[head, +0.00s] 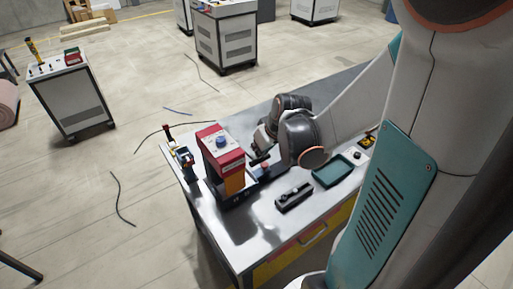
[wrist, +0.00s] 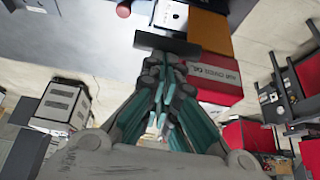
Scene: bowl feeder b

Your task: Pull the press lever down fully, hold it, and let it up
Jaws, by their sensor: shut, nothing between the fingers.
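My gripper (wrist: 163,62) is shut and empty. In the head view my gripper (head: 262,143) is close to the right side of the press, and my wrist partly hides that area.
On the table (head: 235,225), a black device (head: 294,196) and a green tray (head: 333,171) lie right of the press. A small device (head: 183,156) stands at the left edge. The front of the table is clear. Grey cabinets (head: 72,95) stand on the floor beyond.

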